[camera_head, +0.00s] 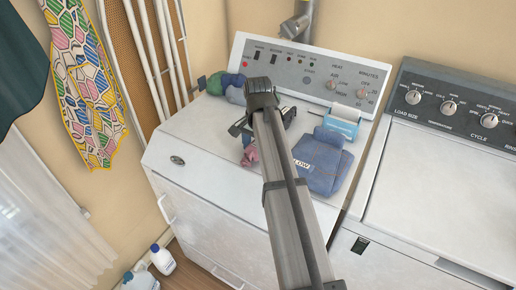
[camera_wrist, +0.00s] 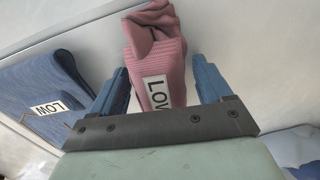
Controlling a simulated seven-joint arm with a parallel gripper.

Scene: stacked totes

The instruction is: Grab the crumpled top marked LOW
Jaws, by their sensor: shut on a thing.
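A crumpled pink ribbed top (camera_wrist: 168,55) with a white LOW label hangs between the two blue fingers of my gripper (camera_wrist: 160,78) in the wrist view. My gripper is shut on it. In the head view a small part of the pink top (camera_head: 249,157) shows below my gripper, over the white machine's top; the arm hides the rest. A folded blue garment (camera_head: 322,168) also has a LOW label and lies flat to the right of my arm. It shows at the left of the wrist view (camera_wrist: 32,85), apart from the fingers.
A light blue box (camera_head: 341,124) stands behind the folded blue garment. Green and blue bundles (camera_head: 226,86) sit at the back left by the control panel (camera_head: 310,72). A second machine (camera_head: 450,180) stands at right. The white machine's front left top (camera_head: 190,150) is clear.

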